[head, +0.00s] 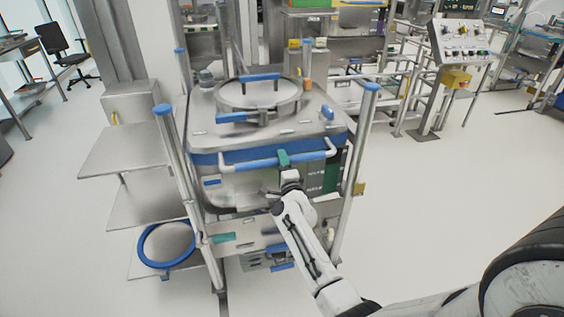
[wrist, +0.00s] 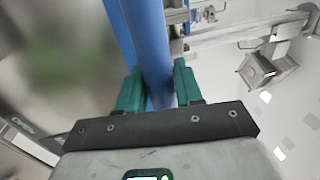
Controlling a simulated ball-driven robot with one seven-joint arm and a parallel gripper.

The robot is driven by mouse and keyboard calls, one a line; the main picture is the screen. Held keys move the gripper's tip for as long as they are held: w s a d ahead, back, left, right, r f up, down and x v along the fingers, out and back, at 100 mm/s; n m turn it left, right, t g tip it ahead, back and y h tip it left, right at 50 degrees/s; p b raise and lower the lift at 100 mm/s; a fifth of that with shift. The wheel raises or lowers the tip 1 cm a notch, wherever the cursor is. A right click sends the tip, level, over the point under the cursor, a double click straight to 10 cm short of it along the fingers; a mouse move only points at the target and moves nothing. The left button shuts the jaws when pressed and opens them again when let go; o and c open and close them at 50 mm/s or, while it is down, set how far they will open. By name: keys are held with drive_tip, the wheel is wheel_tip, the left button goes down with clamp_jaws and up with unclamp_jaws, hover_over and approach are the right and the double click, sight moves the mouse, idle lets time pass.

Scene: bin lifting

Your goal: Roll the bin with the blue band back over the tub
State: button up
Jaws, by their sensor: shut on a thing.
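The metal bin (head: 203,159) with the blue band stands in the middle of the head view, upright in a frame with blue-capped posts. A round lid with blue handles sits on its top. A blue handle bar (head: 250,164) with pale ends runs across its front. My gripper (head: 284,158) is shut on this bar near its middle. In the wrist view, the green fingertips of my gripper (wrist: 160,88) lie on both sides of the blue bar (wrist: 148,40). A round, blue-rimmed vessel (head: 142,250), seemingly the tub, is low at the left, beside the frame and partly hidden by it.
Metal shelves (head: 125,148) stand close to the left of the frame. A control panel (head: 462,42) on a post is at the back right, with metal racks behind the bin. An office chair (head: 62,50) is far left. The floor at right is clear.

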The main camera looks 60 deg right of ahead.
clamp_jaws()
drive_tip(key=shift+f, duration=0.1)
drive_tip(key=shift+f+b+x, duration=0.2)
drive_tip(key=shift+b+x, duration=0.6)
drive_tip(key=shift+x, duration=0.35)
drive_tip(key=o, duration=0.8)
unclamp_jaws()
drive_tip(key=p+v, duration=0.1)
drive_tip(key=v, duration=1)
drive_tip(key=shift+p, duration=0.3)
